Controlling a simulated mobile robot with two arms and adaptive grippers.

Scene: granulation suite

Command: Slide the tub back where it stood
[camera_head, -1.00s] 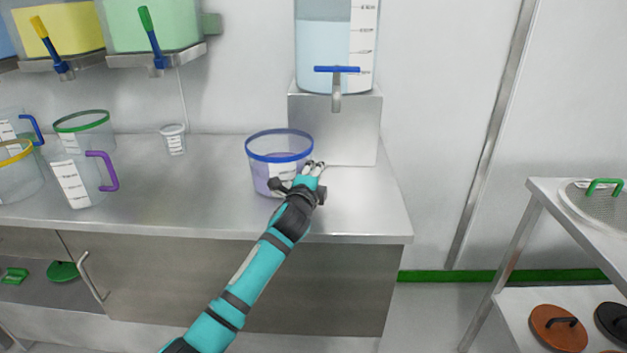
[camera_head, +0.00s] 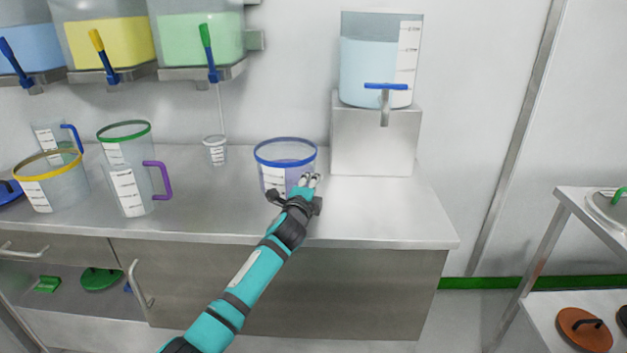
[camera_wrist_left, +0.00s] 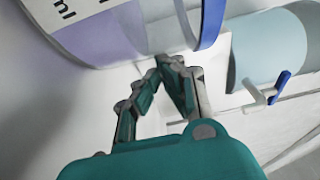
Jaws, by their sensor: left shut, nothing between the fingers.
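The clear tub with a blue rim, a white label and purple contents (camera_head: 287,165) stands upright on the steel counter (camera_head: 240,215), left of the dispenser block. It also shows at the top of the left wrist view (camera_wrist_left: 115,35). My left gripper (camera_head: 310,181) is at the tub's right front side, hiding part of its lower wall. Its fingers (camera_wrist_left: 172,62) are shut with nothing between them, very close to the tub's wall; I cannot tell whether they touch. My right gripper is not in view.
A tank with a blue tap (camera_head: 385,88) stands on a steel block (camera_head: 375,140) to the right. A small cup (camera_head: 215,150), a purple-handled jug (camera_head: 132,190), a green-rimmed vessel (camera_head: 125,132) and a yellow-rimmed tub (camera_head: 50,185) stand left. The counter's right end is clear.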

